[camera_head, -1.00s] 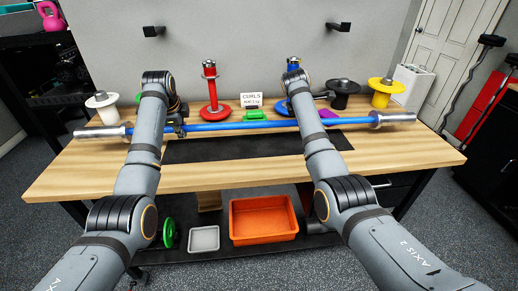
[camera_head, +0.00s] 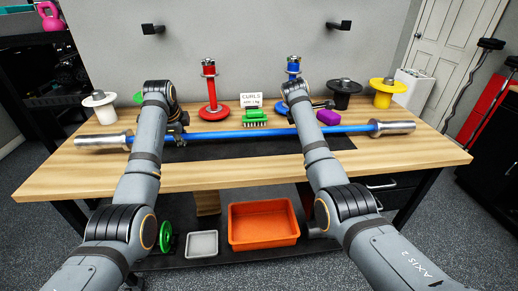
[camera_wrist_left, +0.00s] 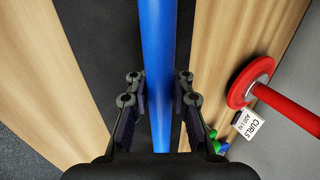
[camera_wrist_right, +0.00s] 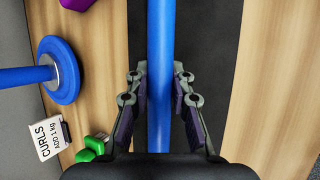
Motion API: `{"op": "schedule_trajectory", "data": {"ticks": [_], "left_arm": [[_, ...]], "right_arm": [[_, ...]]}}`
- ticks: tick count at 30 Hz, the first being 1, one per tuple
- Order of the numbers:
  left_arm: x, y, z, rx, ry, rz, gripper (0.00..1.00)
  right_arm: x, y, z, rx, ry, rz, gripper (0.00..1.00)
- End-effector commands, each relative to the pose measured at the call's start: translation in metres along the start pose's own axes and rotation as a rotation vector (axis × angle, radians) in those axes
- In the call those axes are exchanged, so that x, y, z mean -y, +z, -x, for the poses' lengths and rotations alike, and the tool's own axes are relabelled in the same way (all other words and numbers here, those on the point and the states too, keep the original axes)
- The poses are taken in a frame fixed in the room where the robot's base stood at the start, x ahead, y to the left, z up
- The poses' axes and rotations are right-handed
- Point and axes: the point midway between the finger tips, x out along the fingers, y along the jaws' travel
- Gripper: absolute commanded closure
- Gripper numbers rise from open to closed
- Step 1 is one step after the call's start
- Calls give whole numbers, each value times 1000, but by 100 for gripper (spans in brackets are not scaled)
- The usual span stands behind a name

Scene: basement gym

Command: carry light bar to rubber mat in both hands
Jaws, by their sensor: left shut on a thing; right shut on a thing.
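The light bar (camera_head: 240,133) is blue with silver ends and lies across the workbench in the head view, roughly level. The black rubber mat (camera_head: 235,150) lies flat on the bench under its middle part. My left gripper (camera_head: 178,134) is shut on the bar's left part; the blue shaft also shows between its fingers in the left wrist view (camera_wrist_left: 159,78). My right gripper (camera_wrist_right: 160,80) is shut on the bar's right part in the right wrist view. In the head view my right forearm hides it. Whether the bar touches the mat is unclear.
An orange bin (camera_head: 263,223) sits on the shelf below.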

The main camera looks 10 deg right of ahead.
Motion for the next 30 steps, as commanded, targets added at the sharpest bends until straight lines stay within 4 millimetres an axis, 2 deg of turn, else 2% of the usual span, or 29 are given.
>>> {"op": "schedule_trajectory", "data": {"ticks": [2,3,7,9,14,22,30], "left_arm": [[-2,0,-6,0,-7,0,100],[-2,0,-4,0,0,0,79],[-1,0,-3,0,-2,0,61],[-1,0,-3,0,-1,0,56],[-2,0,-4,0,0,0,54],[-2,0,-4,0,0,0,17],[-2,0,-4,0,0,0,16]], "right_arm": [[1,-1,-5,2,8,-3,100],[1,-1,-3,1,2,-1,73],[1,-1,-3,0,1,0,55],[1,-1,-3,0,1,0,55],[2,-1,-3,0,1,0,55],[2,-1,-3,0,0,0,55],[1,-1,-3,0,1,0,55]]}}
